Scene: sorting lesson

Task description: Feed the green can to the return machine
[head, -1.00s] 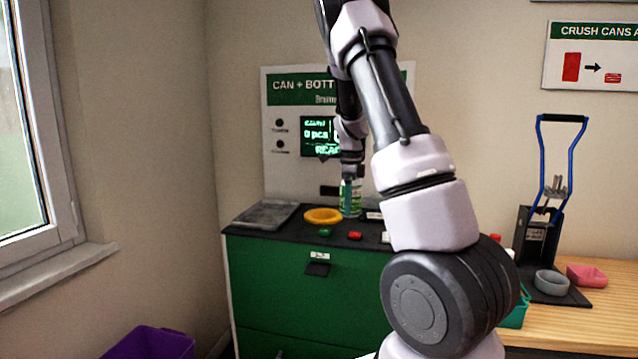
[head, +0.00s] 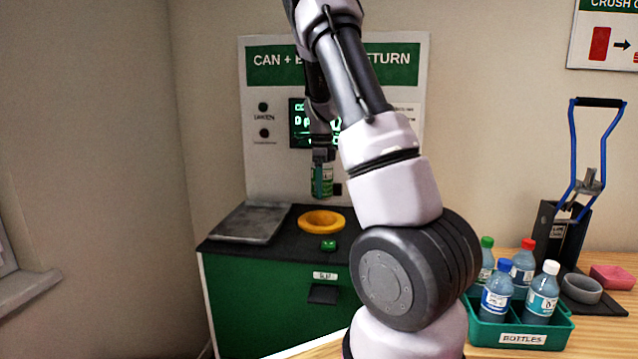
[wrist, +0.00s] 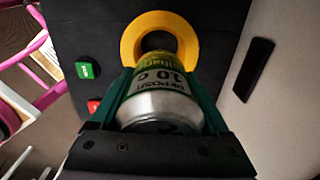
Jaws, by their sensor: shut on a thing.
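The green can (head: 321,181) hangs upright in my gripper (head: 322,160), above the top of the return machine (head: 255,318). In the wrist view the can (wrist: 163,92) sits between the two fingers, and its label reads "Deposit 10 c". My gripper (wrist: 163,85) is shut on it. The yellow ring (head: 321,222) around the machine's dark opening is below the can in the head view. In the wrist view the ring (wrist: 190,35) lies just beyond the can, partly covered by it.
A green button (head: 328,245) is in front of the ring; a red button (wrist: 94,106) shows in the wrist view. A grey plate (head: 250,222) lies left. A green bottle crate (head: 560,333) and a can crusher (head: 560,228) stand right on the wooden table.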

